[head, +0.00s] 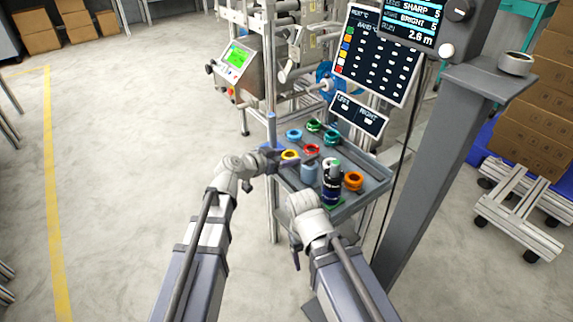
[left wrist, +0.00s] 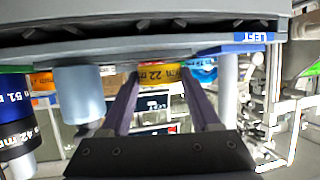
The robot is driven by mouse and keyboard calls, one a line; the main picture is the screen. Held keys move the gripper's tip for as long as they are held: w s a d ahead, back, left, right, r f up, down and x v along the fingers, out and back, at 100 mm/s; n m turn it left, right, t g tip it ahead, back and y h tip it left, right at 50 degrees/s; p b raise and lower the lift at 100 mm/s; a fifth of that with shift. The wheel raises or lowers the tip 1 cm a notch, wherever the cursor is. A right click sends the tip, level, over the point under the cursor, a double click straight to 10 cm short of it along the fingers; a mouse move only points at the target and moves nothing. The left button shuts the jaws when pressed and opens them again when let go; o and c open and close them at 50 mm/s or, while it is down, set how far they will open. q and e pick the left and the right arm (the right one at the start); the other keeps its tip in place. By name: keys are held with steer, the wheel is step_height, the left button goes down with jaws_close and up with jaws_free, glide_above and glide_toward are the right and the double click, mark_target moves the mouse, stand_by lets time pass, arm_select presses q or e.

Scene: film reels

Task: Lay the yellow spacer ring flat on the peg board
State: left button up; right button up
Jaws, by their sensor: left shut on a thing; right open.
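The yellow spacer ring (head: 290,155) is at the left side of the grey rack (head: 352,152) in the head view. My left gripper (head: 282,155) is shut on it. In the left wrist view the yellow ring (left wrist: 158,75) shows between the two fingers (left wrist: 160,90), with "22" printed on its side. Whether it touches the surface below is unclear. My right gripper (head: 295,253) is open, low in front of the rack.
Blue (head: 294,134), green (head: 313,125), teal (head: 332,138), red (head: 312,149) and orange (head: 353,181) rings sit on the rack. A post (head: 440,150) rises at the right.

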arm_select(q)
steer(key=shift+f, duration=0.2)
steer(key=shift+f, duration=0.1)
